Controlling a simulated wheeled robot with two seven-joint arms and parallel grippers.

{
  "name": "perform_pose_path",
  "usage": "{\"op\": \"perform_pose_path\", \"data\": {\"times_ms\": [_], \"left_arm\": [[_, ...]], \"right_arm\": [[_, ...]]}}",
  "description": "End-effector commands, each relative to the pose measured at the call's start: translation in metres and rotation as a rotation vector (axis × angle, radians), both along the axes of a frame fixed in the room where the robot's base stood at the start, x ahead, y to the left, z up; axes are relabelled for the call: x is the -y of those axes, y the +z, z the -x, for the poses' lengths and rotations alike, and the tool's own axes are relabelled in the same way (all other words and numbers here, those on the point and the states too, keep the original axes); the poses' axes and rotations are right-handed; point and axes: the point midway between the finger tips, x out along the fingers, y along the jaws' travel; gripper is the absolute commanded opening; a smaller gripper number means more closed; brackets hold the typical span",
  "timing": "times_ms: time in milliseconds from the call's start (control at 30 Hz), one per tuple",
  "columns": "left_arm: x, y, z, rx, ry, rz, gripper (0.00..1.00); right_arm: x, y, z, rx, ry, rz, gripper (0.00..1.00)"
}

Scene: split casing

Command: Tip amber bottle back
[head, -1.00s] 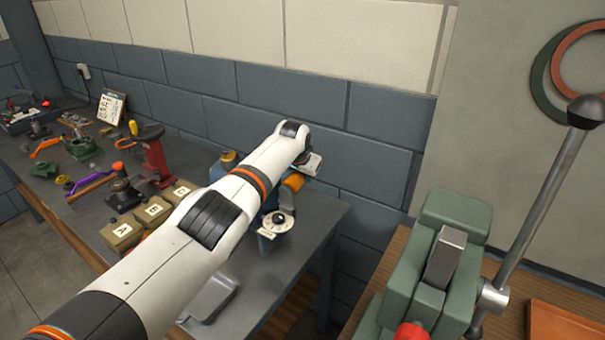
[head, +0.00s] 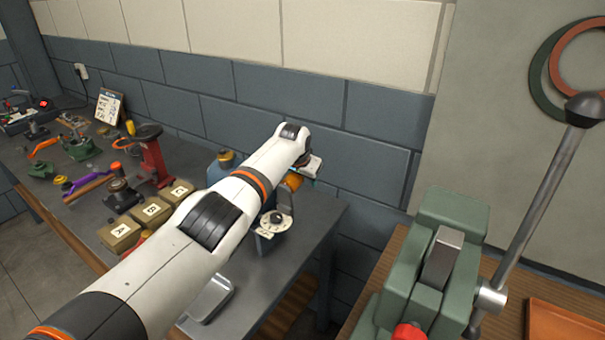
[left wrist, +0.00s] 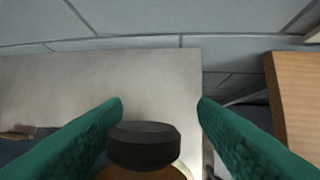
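The amber bottle (head: 293,181) shows only as a small orange patch beside my left arm at the back right of the grey bench. My arm hides most of it. My left gripper (head: 312,168) is at the bottle, largely hidden by its own wrist. In the left wrist view, the green fingers of my left gripper (left wrist: 160,104) stand apart on either side of a dark cap (left wrist: 144,146) with amber below it. A gap shows on the right of the cap; contact on the left is unclear. My right gripper is out of view.
A white dial with a black knob (head: 275,222) stands close to the bottle. Boxes marked A, B and C (head: 151,210), a red stand (head: 154,160) and a metal tray (head: 210,297) are on the bench (head: 262,285). A green press (head: 440,265) stands at right.

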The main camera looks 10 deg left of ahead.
Motion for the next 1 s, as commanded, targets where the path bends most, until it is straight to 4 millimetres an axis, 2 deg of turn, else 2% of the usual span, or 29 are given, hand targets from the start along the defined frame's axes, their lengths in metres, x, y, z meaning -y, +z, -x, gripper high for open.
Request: {"op": "perform_pose_path", "data": {"times_ms": [33,567,767,1000], "left_arm": [[-0.002,-0.006,0.002,-0.012,0.005,0.000,0.52],[-0.003,0.001,0.000,0.000,0.002,-0.004,0.52],[-0.003,0.012,0.003,0.003,0.000,-0.002,0.52],[-0.004,0.032,0.016,0.002,0.001,-0.004,0.52]], "right_arm": [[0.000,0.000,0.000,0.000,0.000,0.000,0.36],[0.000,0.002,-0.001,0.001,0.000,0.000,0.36],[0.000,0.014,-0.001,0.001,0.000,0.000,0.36],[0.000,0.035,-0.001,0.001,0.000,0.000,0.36]]}}
